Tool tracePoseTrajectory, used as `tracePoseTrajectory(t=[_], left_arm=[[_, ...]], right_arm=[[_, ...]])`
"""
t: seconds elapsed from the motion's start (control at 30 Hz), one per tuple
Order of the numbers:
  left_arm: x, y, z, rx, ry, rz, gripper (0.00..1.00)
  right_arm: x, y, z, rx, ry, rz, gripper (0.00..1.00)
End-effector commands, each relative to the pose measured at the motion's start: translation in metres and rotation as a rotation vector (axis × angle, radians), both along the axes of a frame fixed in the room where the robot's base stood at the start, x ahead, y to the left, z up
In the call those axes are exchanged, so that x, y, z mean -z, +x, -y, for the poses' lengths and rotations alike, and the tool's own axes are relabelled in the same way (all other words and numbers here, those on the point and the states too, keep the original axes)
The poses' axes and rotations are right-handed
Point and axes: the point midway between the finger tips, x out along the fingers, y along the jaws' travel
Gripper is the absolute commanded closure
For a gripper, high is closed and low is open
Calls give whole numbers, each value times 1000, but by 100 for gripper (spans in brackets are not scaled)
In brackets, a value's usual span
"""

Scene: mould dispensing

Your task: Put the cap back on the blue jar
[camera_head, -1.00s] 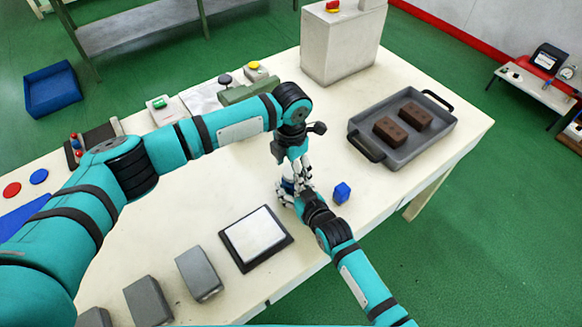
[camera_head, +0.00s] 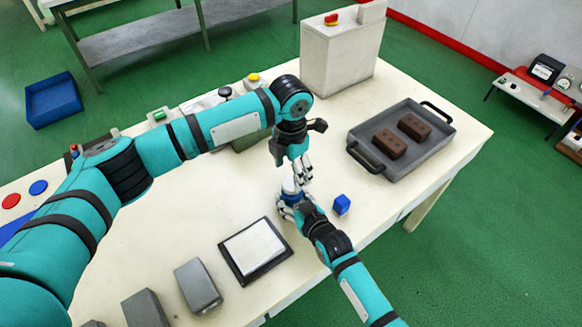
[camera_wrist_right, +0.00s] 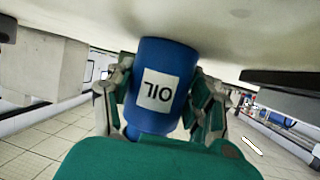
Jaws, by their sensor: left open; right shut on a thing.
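The blue jar (camera_wrist_right: 165,85) has a white label reading OIL, upside down in the right wrist view. My right gripper (camera_head: 288,203) is shut around the jar's body, with fingers on both sides. In the head view a pale, whitish top (camera_head: 291,187) shows on the jar, mostly among the fingers. I cannot tell whether this is the cap. My left gripper (camera_head: 302,176) is open just above the jar, pointing down, with nothing clearly seen between its fingers. The jar's base is close to the tabletop; I cannot tell if it touches.
A dark-framed white pad (camera_head: 233,270) lies in front. A grey tray (camera_head: 452,147) holds two brown bricks. A pale box (camera_head: 335,60) with a red button stands behind. Grey blocks (camera_head: 197,287) stand front left.

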Motion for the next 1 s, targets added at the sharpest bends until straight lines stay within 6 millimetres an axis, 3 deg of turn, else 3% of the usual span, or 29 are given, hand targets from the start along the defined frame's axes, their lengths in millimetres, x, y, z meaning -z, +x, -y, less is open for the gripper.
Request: tracePoseTrajectory(t=[0.17,0.27,1.0], left_arm=[[-2,0,1,-215,0,0,33],[-4,1,1,-434,0,0,33],[-20,2,3,-2273,1,-2,33]], right_arm=[[1,0,0,0,0,-1,100],[1,0,0,0,0,-1,100],[0,0,0,0,0,-1,100]])
